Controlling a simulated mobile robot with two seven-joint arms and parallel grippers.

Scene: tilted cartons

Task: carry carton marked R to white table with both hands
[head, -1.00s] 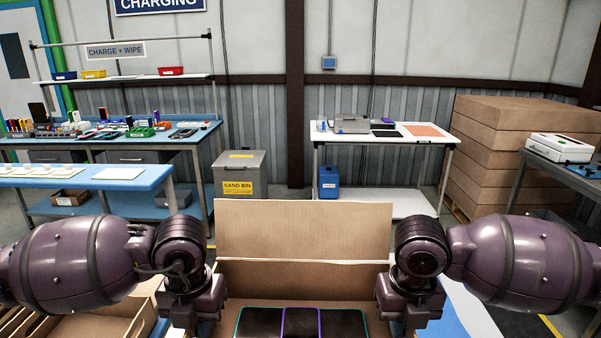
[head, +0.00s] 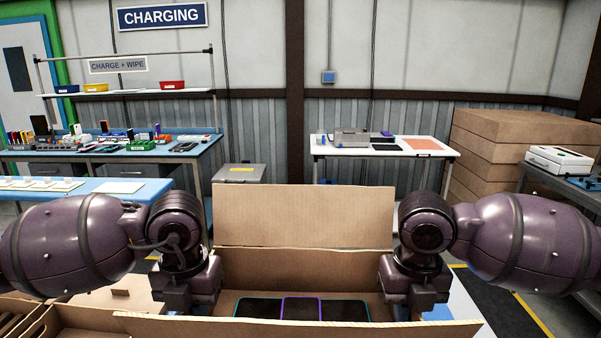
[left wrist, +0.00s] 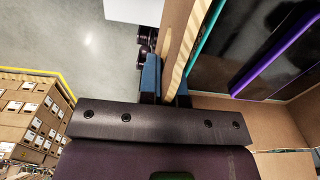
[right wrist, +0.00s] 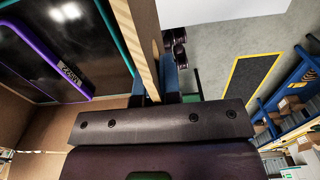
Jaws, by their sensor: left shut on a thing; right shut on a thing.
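The open brown carton (head: 303,217) is in front of me in the head view, its far flap standing up. Several dark devices (head: 302,308) with teal and purple edges lie in it; no R mark shows. My left gripper (left wrist: 167,84) is shut on the carton's left wall, with blue fingers on both sides of it. My right gripper (right wrist: 155,86) is shut on its right wall in the same way. In the head view the fingertips are hidden. The carton looks raised off its support, with floor far below in both wrist views. The white table (head: 372,152) stands beyond, right of centre.
The white table holds a grey device (head: 351,138), dark pads and an orange sheet (head: 422,144). A sand bin (head: 240,173) and a blue bench (head: 120,190) stand left. Stacked brown cartons (head: 505,150) stand right. Another open carton (head: 80,318) is at lower left.

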